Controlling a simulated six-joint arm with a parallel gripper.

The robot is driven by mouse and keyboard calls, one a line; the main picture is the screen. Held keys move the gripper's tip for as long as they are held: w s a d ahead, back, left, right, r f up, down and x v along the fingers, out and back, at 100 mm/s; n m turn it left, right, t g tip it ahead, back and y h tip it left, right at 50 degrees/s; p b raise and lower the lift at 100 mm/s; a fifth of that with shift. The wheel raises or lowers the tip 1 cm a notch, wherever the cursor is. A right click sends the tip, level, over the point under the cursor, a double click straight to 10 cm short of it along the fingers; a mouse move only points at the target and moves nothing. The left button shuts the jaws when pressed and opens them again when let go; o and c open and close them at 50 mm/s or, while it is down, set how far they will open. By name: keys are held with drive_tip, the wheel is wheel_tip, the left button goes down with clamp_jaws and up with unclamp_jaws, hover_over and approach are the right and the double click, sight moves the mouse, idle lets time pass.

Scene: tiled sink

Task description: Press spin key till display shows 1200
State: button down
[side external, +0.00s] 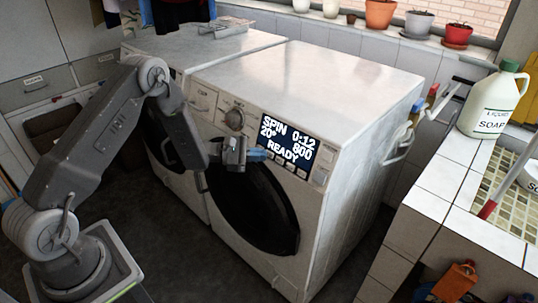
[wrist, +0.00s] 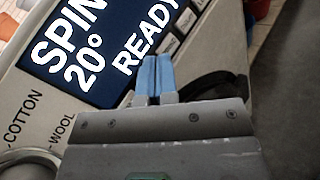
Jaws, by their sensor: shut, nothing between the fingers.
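The washing machine's dark display (side external: 287,140) shows SPIN, 0:12, 20°, 800 and READY in white. Part of the display (wrist: 85,45) also shows in the wrist view, with SPIN, 20° and READY readable. A row of small keys (side external: 303,172) runs along the panel below the display; some keys (wrist: 189,23) show in the wrist view, their labels too small to read. My gripper (side external: 265,155) is shut, with blue fingertips in front of the panel at the display's lower left. In the wrist view the fingertips (wrist: 156,60) point at the key row beside READY. I cannot tell whether they touch a key.
A round dial (side external: 235,118) sits left of the display. The dark round door (side external: 258,205) is below my gripper. A second machine (side external: 165,130) stands to the left. A tiled counter (side external: 450,215) with a soap jug (side external: 492,103) is at the right.

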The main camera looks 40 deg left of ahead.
drive_tip(key=shift+w, duration=0.15)
idle(0.4)
drive_tip(key=shift+w+f, duration=0.15)
drive_tip(key=shift+w, duration=0.1)
drive_tip(key=shift+w+f, duration=0.1)
drive_tip(key=shift+w, duration=0.25)
idle(0.7)
drive_tip(key=shift+s, duration=0.1)
drive_tip(key=shift+s+r, duration=0.25)
drive_tip(key=shift+s, duration=0.4)
drive_tip(key=s, duration=0.1)
drive_tip(key=s+r, duration=0.1)
drive_tip(key=s, duration=0.2)
drive_tip(key=shift+s+r, duration=0.3)
drive_tip(key=shift+s, duration=0.05)
idle(1.6)
